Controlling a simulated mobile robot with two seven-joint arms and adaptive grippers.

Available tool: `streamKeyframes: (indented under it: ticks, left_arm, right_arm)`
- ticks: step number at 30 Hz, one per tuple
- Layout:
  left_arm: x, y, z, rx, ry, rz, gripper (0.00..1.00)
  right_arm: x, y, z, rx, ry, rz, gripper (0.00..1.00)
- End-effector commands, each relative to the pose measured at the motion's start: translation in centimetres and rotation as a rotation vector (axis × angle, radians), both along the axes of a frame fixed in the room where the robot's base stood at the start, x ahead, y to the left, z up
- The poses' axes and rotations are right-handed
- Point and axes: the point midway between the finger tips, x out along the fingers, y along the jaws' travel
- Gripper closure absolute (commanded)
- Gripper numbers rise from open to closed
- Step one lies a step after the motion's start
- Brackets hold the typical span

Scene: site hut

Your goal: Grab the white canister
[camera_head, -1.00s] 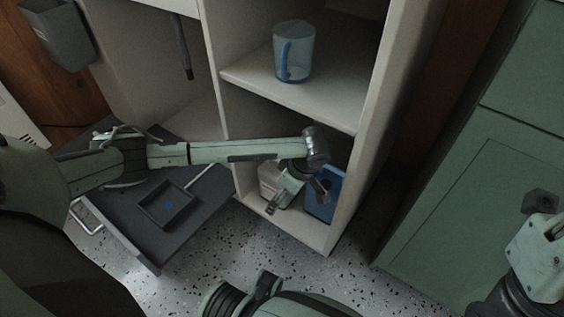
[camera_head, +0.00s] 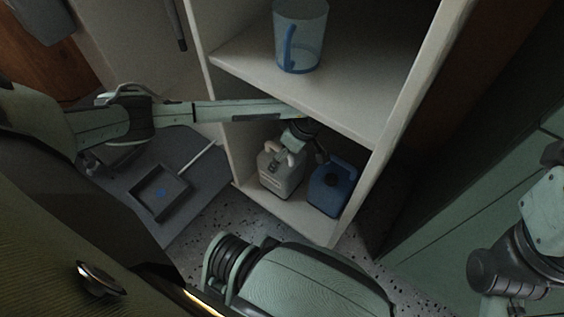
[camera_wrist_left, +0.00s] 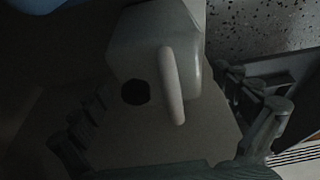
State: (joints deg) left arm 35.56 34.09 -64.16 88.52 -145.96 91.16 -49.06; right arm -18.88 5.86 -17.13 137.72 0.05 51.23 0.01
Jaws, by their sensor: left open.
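The white canister (camera_head: 282,178) stands upright on the bottom shelf of the cabinet, with its handle at the top. In the left wrist view the canister (camera_wrist_left: 140,48) shows its pale handle and a dark round cap. My left gripper (camera_head: 298,156) reaches into the lower compartment, above and in front of the canister, partly covering its top.
A blue canister (camera_head: 328,190) stands just right of the white one. A clear jug (camera_head: 300,38) with a blue handle stands on the shelf above. The cabinet's side wall (camera_head: 395,120) bounds the right. A dark square tray (camera_head: 160,192) lies at left.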

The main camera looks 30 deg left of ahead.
Motion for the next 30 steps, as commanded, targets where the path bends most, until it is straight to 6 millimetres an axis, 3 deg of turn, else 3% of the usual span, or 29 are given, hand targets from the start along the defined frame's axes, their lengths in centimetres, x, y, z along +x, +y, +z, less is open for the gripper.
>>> streamKeyframes:
  ticks: [6, 15, 30]
  left_arm:
    - [0.0, 0.9, -3.5, 0.0, 0.003, 0.002, 0.0]
    - [0.2, 1.2, -4.0, 0.0, 0.0, 0.001, 0.01]
    - [0.2, 1.2, -4.0, 0.0, -0.001, 0.001, 0.63]
  right_arm:
    - [0.7, 0.3, -0.5, -0.024, -0.013, 0.0, 0.6]
    - [0.5, 0.4, 0.5, -0.045, -0.042, 0.002, 0.6]
    - [0.5, 0.5, 0.1, -0.037, -0.028, 0.006, 0.6]
